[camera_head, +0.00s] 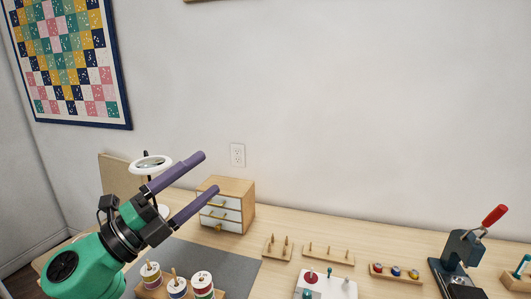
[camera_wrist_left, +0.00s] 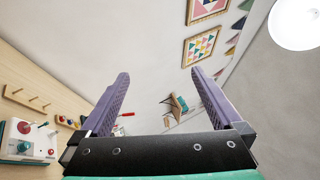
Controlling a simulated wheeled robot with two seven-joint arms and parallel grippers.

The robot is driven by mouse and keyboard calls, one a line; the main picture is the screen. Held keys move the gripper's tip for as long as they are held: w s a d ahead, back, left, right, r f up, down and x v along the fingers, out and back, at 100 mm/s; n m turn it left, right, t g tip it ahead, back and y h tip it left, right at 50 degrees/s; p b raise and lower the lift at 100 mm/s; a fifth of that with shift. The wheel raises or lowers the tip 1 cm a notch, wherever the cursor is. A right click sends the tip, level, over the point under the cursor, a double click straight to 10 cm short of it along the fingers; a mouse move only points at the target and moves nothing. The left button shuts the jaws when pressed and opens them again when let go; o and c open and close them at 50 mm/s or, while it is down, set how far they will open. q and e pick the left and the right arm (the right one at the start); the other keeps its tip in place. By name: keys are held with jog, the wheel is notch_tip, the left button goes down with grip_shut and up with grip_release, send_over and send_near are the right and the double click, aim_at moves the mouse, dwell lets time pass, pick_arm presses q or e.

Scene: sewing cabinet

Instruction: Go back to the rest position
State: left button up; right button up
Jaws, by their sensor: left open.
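My left gripper (camera_head: 211,173) is raised above the left part of the table, its two purple fingers spread apart and empty. In the head view its fingers overlap the view of a small wooden cabinet (camera_head: 235,190) with white drawers and brass handles, which stands near the wall. The gripper also shows open in the left wrist view (camera_wrist_left: 158,74), with nothing between its fingers but the far room. My right gripper is not in view.
Thread spools (camera_head: 177,288) stand in front on a wooden holder. Peg racks (camera_head: 328,254), a rack of colored bobbins (camera_head: 395,270), a white device (camera_head: 325,288) and a red-handled press (camera_head: 462,255) line the table (camera_head: 380,235). A white ring lamp (camera_head: 151,164) stands behind the left gripper.

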pick_arm(q)
jog(key=w+a+f+n+t+y, duration=0.45)
jog(key=a+f+n+y, duration=0.55)
jog(key=n+y, duration=0.6)
jog(key=s+a+f+n+g+y, duration=0.1)
jog(key=a+f+n+g, duration=0.15)
jog(key=f, duration=0.25)
jog(key=s+a+f+n+g, duration=0.1)
jog(key=f+n, duration=0.2)
jog(key=f, duration=0.2)
jog(key=s+a+f+n+g+y, duration=0.1)
jog(key=s+f+n+g, duration=0.1)
jog(key=f+n, duration=0.15)
jog(key=s+d+f+n+g+h, duration=0.2)
jog(key=s+d+f+n+g, duration=0.15)
jog(key=s+f+g, duration=1.15)
jog(key=s+f+t, duration=0.2)
jog(key=s+f, duration=0.1)
jog(key=f, duration=1.1)
jog(key=s+f+t, duration=0.1)
jog(key=s+f, duration=0.2)
jog(key=f, duration=1.1)
jog(key=s+a+f+m+g, duration=0.1)
jog(key=s+a+f, duration=0.2)
jog(key=s+f, duration=1.1)
jog(key=shift+s, duration=1.15)
